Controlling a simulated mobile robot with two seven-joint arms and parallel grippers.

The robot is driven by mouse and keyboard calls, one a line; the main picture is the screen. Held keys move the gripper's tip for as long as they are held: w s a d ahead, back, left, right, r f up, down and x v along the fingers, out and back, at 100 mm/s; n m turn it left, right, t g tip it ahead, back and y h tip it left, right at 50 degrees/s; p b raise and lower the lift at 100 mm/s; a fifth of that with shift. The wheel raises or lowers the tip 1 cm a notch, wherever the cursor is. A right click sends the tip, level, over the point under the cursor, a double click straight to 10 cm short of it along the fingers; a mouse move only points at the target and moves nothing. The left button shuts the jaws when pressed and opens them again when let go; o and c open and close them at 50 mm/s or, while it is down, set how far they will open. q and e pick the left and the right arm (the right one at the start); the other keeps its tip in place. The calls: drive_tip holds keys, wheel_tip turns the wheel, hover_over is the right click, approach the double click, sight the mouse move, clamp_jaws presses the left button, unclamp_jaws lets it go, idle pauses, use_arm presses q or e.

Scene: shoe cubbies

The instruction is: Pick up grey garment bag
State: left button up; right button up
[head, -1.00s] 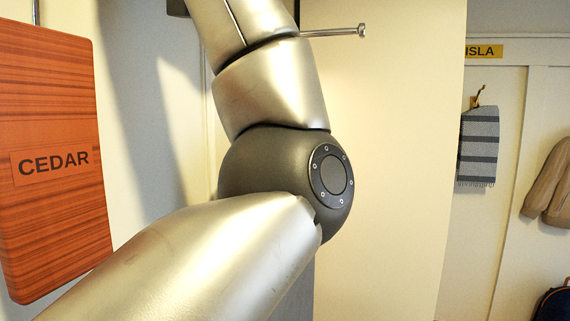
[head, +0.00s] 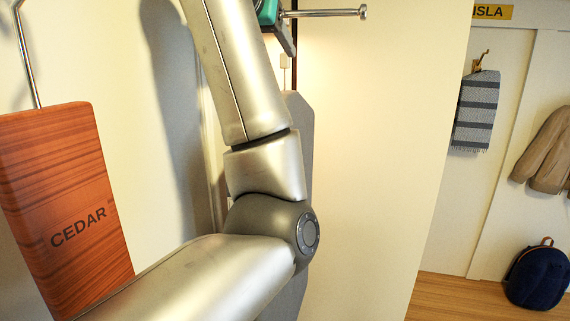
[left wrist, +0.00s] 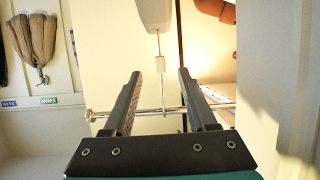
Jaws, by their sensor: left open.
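The grey garment bag (head: 298,125) hangs below a metal rail (head: 325,13) in the head view, partly hidden behind my left arm. In the left wrist view, which appears upside down, the bag's grey end (left wrist: 155,12) is at the top. Its thin hanger hook (left wrist: 162,90) and small pale block (left wrist: 160,64) run to the rail (left wrist: 105,114). My left gripper (left wrist: 160,76) is open, with one finger on each side of the hook and a gap on both sides. In the head view the gripper (head: 284,32) is at the top, partly cut off. My right gripper is not seen.
A wooden CEDAR board (head: 65,215) hangs at the left. A pale panel (head: 375,150) stands right of the bag. Farther right are a striped scarf (head: 476,110), a tan jacket (head: 545,150) and a dark blue backpack (head: 537,275) on the wooden floor.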

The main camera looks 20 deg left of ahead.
sight(283, 62)
use_arm(q)
drive_tip(key=shift+w+f, duration=0.25)
drive_tip(key=shift+w, duration=0.35)
drive_tip(key=p+x, duration=0.2)
drive_tip(key=x, duration=0.3)
drive_tip(key=shift+r, duration=0.1)
clamp_jaws()
idle(0.8)
drive_tip(key=shift+r, duration=0.15)
